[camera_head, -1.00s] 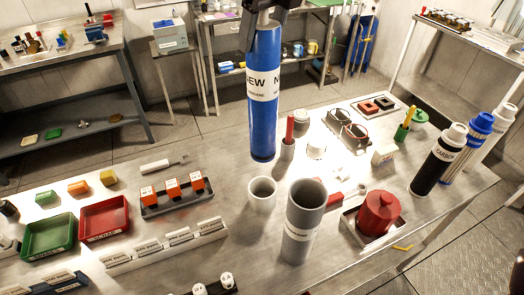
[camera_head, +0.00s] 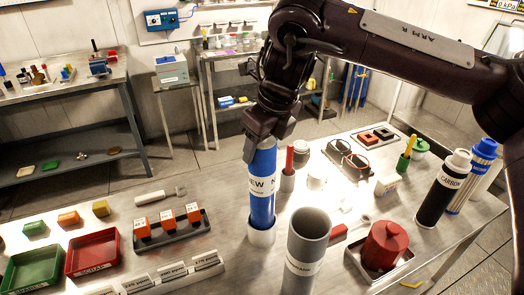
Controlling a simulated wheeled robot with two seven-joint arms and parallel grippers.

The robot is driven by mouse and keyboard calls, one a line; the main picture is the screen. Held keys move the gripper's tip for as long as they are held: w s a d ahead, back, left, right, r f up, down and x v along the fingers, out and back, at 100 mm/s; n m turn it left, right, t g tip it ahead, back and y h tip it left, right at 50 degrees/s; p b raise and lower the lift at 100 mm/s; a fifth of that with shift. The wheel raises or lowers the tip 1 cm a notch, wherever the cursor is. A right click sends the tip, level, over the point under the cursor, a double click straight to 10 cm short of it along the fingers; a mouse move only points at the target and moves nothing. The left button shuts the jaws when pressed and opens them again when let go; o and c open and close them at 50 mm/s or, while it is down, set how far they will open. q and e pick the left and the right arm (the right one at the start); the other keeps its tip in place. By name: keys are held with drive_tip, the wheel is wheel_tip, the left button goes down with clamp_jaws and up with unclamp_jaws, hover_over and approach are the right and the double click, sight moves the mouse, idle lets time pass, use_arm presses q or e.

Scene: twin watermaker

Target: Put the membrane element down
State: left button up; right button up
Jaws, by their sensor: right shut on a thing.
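The membrane element (camera_head: 262,205) is a blue upright cylinder with a white band marked NEW. My right gripper (camera_head: 263,138), dark and reaching down from the upper right, is shut on the element's top end. The fingers hide that top end. My left gripper is not in view.
A wide grey open tube (camera_head: 306,250) stands close on the right of the cup. A red pot (camera_head: 384,245) on a tray stands farther right. A rack with orange blocks (camera_head: 168,222) is at the left. Black (camera_head: 442,192) and blue-capped cylinders stand at the right edge.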

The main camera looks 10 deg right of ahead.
drive_tip(key=shift+x, duration=0.75)
drive_tip(key=shift+s+d, duration=0.1)
drive_tip(key=shift+d, duration=0.1)
drive_tip(key=shift+f, duration=0.15)
drive_tip(key=o, duration=1.1)
drive_tip(key=p+v, duration=0.1)
drive_tip(key=v, duration=1.1)
drive_tip(key=shift+s+a, duration=0.1)
